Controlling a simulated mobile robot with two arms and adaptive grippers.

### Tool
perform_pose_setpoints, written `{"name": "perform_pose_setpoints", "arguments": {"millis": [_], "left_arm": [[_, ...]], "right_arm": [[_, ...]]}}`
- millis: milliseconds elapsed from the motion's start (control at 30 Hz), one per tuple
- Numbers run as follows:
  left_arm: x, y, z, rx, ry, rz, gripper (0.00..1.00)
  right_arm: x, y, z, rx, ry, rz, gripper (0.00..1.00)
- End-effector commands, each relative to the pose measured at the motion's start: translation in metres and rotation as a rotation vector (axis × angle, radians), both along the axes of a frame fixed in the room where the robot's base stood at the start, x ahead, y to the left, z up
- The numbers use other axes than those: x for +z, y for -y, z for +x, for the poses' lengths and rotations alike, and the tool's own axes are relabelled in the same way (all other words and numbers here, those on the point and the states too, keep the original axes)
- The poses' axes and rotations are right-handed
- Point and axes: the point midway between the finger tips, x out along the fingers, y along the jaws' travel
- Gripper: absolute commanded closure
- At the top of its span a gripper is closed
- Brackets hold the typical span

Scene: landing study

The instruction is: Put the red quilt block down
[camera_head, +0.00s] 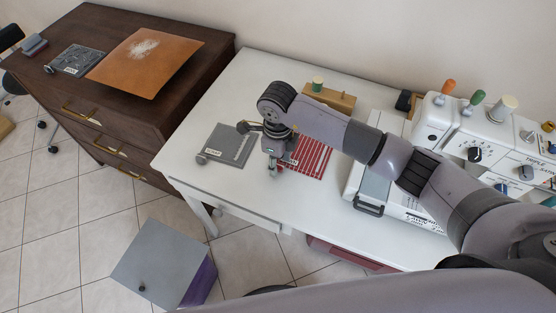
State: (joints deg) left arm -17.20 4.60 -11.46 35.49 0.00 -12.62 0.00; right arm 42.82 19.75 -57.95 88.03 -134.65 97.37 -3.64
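The red quilt block (312,157) is a flat red piece with white stripes, at the middle of the white table (240,88). It looks level, but I cannot tell whether it rests on the table or is just above it. My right gripper (272,171) points down at the block's left edge and hides part of it. The fingertips are small and partly covered, so I cannot tell whether they grip the edge. My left gripper is not in view.
A white sewing machine (440,118) with coloured spools stands at the right. A wooden spool holder (330,97) is behind the red block. A dark dresser (130,108) with an orange sheet (150,68) stands left. A grey-topped box (160,262) is on the floor.

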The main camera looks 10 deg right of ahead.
Motion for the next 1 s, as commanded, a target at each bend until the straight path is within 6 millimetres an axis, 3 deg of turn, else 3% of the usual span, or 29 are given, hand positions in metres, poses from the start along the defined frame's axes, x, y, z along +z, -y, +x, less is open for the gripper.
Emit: {"name": "perform_pose_setpoints", "arguments": {"millis": [500, 700, 1000], "left_arm": [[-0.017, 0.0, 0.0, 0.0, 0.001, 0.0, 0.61], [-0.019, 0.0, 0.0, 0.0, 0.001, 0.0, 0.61], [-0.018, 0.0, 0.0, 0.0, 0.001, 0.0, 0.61]], "right_arm": [[0.099, 0.0, 0.001, 0.001, 0.004, -0.001, 0.61], [0.115, 0.0, 0.0, 0.001, 0.003, -0.001, 0.61], [0.116, 0.0, 0.0, 0.0, 0.002, 0.0, 0.61]]}}
